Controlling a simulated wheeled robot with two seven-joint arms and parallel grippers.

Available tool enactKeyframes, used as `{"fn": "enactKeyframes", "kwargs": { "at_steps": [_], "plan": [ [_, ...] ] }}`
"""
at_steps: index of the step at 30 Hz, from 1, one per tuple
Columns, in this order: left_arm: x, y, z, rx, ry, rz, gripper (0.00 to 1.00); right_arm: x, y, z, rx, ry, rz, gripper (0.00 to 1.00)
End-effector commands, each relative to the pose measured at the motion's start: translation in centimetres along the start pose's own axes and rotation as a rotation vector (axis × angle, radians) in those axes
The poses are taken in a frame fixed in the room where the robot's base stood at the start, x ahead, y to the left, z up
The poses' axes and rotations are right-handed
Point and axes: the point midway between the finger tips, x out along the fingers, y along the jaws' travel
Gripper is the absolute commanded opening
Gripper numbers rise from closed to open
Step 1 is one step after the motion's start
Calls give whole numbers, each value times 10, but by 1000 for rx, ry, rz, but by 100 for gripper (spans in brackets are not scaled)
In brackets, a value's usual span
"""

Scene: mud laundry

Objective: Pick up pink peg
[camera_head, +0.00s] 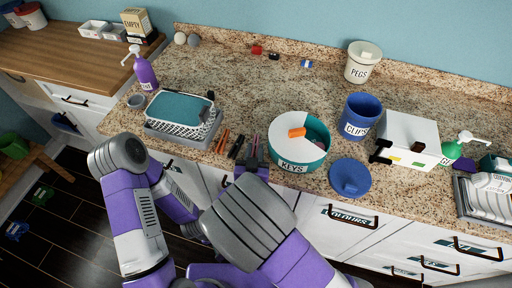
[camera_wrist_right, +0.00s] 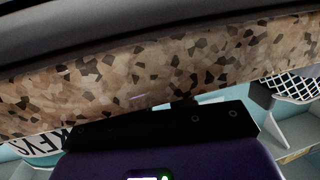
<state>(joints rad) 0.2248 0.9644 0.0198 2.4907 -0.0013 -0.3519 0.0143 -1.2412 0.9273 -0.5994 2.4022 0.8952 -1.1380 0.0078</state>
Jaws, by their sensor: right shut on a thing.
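My right gripper (camera_head: 251,157) is low at the front edge of the granite counter, left of the round KEYS tin. Its fingers are closed on a thin peg, which I take to be the pink peg (camera_head: 256,140); only a small pinkish part shows, and the fingers hide the rest. In the right wrist view a dark finger and the counter fill most of the picture, and the peg is not clear. Orange-brown pegs (camera_head: 222,141) and a dark peg (camera_head: 236,147) lie just to the left. My left gripper is not in view.
The KEYS tin (camera_head: 291,167) stands close to the right, with an orange thing on its lid. A blue CLIPS pot (camera_head: 359,116), a blue lid (camera_head: 349,178) and a PEGS pot (camera_head: 362,63) are further right.

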Motion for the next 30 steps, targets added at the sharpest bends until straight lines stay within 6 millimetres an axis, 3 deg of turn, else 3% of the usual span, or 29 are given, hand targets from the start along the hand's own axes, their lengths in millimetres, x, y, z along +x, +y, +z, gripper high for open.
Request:
{"fn": "enactKeyframes", "kwargs": {
  "at_steps": [5,18,30],
  "plan": [
    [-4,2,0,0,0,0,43,-1,0,-10,2,1,0,0],
    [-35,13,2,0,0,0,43,-14,0,-90,4,1,0,0],
    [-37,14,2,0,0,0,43,-15,0,-99,0,0,0,0]
  ]
}}
